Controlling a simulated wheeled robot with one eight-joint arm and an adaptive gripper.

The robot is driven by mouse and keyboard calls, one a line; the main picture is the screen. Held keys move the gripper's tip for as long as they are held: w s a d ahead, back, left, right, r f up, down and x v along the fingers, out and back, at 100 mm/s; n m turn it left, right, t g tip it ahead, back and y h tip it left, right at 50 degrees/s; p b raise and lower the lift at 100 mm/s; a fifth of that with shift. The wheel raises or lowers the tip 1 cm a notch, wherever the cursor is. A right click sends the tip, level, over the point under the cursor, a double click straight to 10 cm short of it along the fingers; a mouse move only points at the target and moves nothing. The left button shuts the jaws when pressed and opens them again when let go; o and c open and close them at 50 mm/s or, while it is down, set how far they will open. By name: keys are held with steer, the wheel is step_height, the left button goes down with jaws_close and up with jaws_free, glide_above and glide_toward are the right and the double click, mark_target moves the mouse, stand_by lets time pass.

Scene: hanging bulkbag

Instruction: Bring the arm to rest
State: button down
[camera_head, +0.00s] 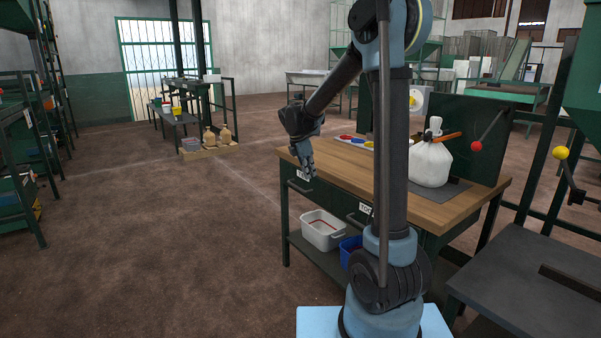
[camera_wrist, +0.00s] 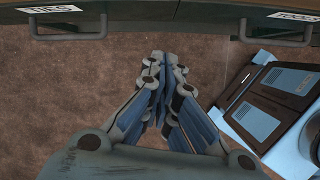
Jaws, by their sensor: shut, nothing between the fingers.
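My gripper (camera_head: 307,170) hangs pointing down at the front left corner of the wooden workbench (camera_head: 452,208) in the head view. My arm is bent, with the upper part raised and the forearm sloping down to the left. In the wrist view my gripper (camera_wrist: 162,62) has its fingertips together with nothing between them. Below the fingers there is brown floor (camera_wrist: 100,75). The bench's drawer fronts, with handles and labels, run along the top edge of the wrist view.
A white bag (camera_head: 430,163) stands on the bench, beside an orange-handled tool (camera_head: 445,137). A grey bin (camera_head: 322,231) and a blue bin (camera_head: 349,247) sit on the lower shelf. Red (camera_head: 476,146) and yellow (camera_head: 560,153) knobbed levers are at the right.

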steer(key=s+d+r+m+y, duration=0.1)
steer(key=s+d+m, duration=0.5)
steer(key=s, duration=0.4)
steer(key=s+d+r+m+y, duration=0.1)
steer(key=s+d+m, duration=0.45)
steer(key=s, duration=0.55)
steer(key=s+d+f+m, duration=0.1)
steer(key=s+f+m, duration=0.3)
steer(key=s, duration=0.4)
steer(key=s+d+f+m+y, duration=0.1)
steer(key=s+d+f+m, duration=0.1)
steer(key=s+f+m, duration=0.3)
steer(key=s+m, duration=0.2)
steer(key=s, duration=0.1)
steer(key=shift+s+d, duration=0.3)
